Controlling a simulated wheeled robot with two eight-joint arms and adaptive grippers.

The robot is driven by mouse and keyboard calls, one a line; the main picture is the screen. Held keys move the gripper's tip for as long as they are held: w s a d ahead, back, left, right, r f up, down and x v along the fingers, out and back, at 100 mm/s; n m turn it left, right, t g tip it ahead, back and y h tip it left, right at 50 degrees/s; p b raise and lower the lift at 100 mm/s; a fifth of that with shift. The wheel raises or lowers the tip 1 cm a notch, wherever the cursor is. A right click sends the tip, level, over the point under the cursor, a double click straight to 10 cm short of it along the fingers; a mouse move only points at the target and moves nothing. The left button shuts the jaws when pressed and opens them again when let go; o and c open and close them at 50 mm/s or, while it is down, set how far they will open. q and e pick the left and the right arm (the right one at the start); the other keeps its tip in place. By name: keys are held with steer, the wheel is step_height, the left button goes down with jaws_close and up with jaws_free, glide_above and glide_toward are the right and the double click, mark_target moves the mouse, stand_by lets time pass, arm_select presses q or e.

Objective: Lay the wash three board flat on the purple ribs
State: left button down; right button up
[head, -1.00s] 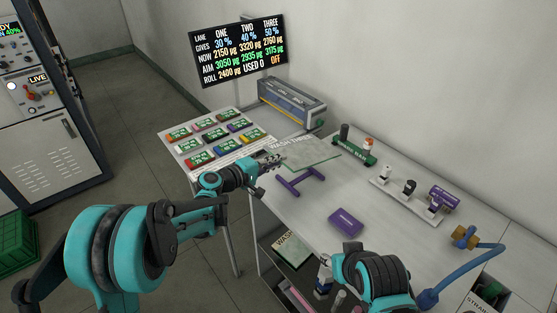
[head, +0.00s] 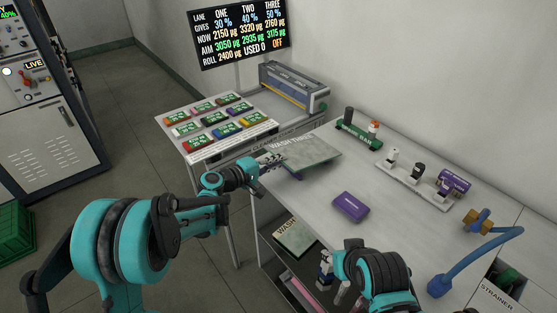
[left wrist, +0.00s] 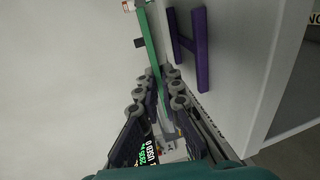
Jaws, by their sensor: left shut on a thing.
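The wash three board (head: 314,152) is a thin pale green plate with a label strip along its back edge. My left gripper (head: 271,163) is shut on its left edge and holds it over the table's left end. The board shows edge-on as a green strip between the fingers in the left wrist view (left wrist: 151,42). The purple ribs (left wrist: 202,50) form an H on the table and appear apart from the board there. In the head view the board hides nearly all of them. My right arm is at the bottom; its fingertips are not clear.
A purple block (head: 350,207) lies on the table in front of the board. A green rack (head: 358,136) and a white strip with small fittings (head: 412,180) stand behind. A blue hose (head: 460,262) arches at the right. Another board (head: 296,237) is on the lower shelf.

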arm_select(q)
steer(key=shift+f+b, duration=0.75)
steer(key=shift+f, duration=0.2)
stand_by(0.4)
jaws_free()
stand_by(0.4)
steer(key=shift+a, duration=0.1)
stand_by(0.4)
steer(key=shift+s+a, duration=0.45)
steer(key=shift+a, duration=0.05)
steer(key=shift+s+a+r+g+y+p, duration=0.15)
steer(key=shift+r+g+y+p, duration=0.2)
steer(key=shift+p, duration=0.55)
steer(key=shift+a+g+y+p, duration=0.15)
steer(key=shift+g+y+p, duration=0.2)
steer(key=shift+y+p, duration=0.45)
